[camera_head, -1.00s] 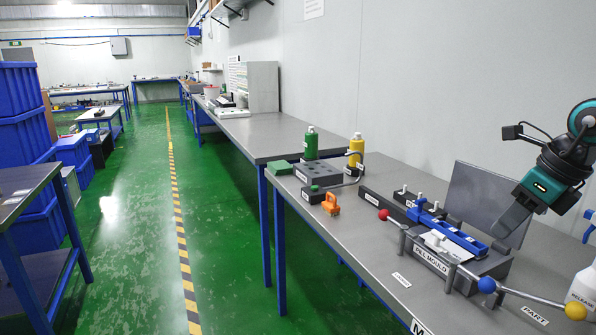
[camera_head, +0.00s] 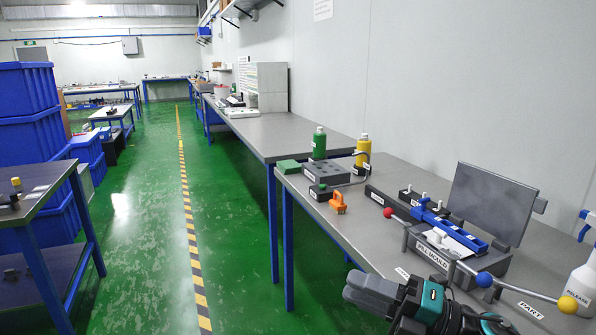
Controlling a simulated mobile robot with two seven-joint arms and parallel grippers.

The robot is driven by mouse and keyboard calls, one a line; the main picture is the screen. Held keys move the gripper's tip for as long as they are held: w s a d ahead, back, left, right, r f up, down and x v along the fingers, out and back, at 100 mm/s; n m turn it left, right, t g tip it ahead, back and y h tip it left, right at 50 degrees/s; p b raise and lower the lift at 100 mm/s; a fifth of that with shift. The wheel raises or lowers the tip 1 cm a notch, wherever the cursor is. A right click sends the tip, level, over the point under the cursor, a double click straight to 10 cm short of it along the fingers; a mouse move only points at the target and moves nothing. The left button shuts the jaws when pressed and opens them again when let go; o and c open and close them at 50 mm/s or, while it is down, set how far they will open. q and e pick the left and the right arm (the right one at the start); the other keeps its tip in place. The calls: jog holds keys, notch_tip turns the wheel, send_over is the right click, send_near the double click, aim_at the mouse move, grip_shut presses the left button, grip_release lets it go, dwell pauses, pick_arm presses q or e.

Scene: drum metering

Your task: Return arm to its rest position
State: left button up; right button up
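My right arm shows at the bottom of the view, black with teal parts, in front of the bench's near edge. Its dark gripper end (camera_head: 368,290) points left, low beside the bench and apart from the mould; I cannot make out whether its fingers are open or shut. The grey mould labelled FILL MOULD (camera_head: 437,262) sits on the bench (camera_head: 340,213) with its plate-like lid (camera_head: 490,203) standing up behind. A blue bar (camera_head: 452,231) lies across the mould. My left gripper is not in view.
A red-knobbed lever, a blue ball (camera_head: 484,280) and a yellow ball (camera_head: 567,304) stick out around the mould. A release spray bottle (camera_head: 580,290) stands at right. Green (camera_head: 319,144) and yellow (camera_head: 362,150) bottles stand at the bench's far end. The green floor (camera_head: 235,255) left of the bench is clear.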

jog(key=s+d+f+m+t+h, duration=0.2)
jog(key=d+f+m+t+h, duration=0.3)
jog(key=m, duration=0.6)
jog(key=s+f+m+t+h, duration=0.1)
jog(key=f+m+t+h, duration=0.4)
jog(key=f+m, duration=0.4)
jog(key=s+d+f+m+g+h+p, duration=0.1)
jog(key=s+d+f+m+g+h, duration=0.1)
jog(key=s+f+m+g+h, duration=0.4)
jog(key=s+f+m+g, duration=0.1)
jog(key=s+f+m, duration=0.3)
jog(key=s+f, duration=0.3)
jog(key=shift+s+d, duration=0.3)
jog(key=shift+r, duration=0.1)
